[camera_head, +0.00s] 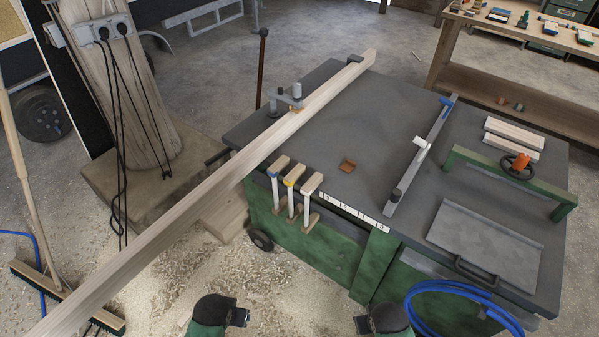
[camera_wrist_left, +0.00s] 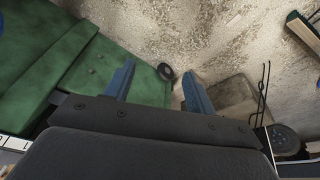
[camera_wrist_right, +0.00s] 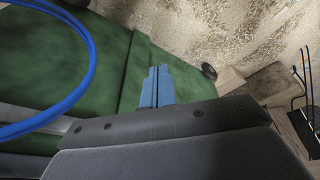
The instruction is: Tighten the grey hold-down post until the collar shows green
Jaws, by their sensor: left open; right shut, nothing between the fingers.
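A small grey hold-down (camera_head: 290,99) stands on the far left of the dark bench top (camera_head: 330,130), against a long wooden beam (camera_head: 215,168). It has short upright grey posts joined by an arm. An orange-yellow patch (camera_head: 296,109) shows low at the beam; I cannot tell whether it is the collar. No green shows there. My left gripper (camera_head: 244,317) is open and empty, low in front of the bench; its spread fingers show in the left wrist view (camera_wrist_left: 157,85). My right gripper (camera_head: 361,325) is shut and empty, also in front and well apart from the hold-down.
Several clamps (camera_head: 291,185) hang at the bench's front edge. A grey fence (camera_head: 422,152), a green frame (camera_head: 480,165) and a metal plate (camera_head: 485,245) occupy the right side. A blue hose (camera_head: 440,287) hangs at the front right. The beam overhangs the floor at left.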

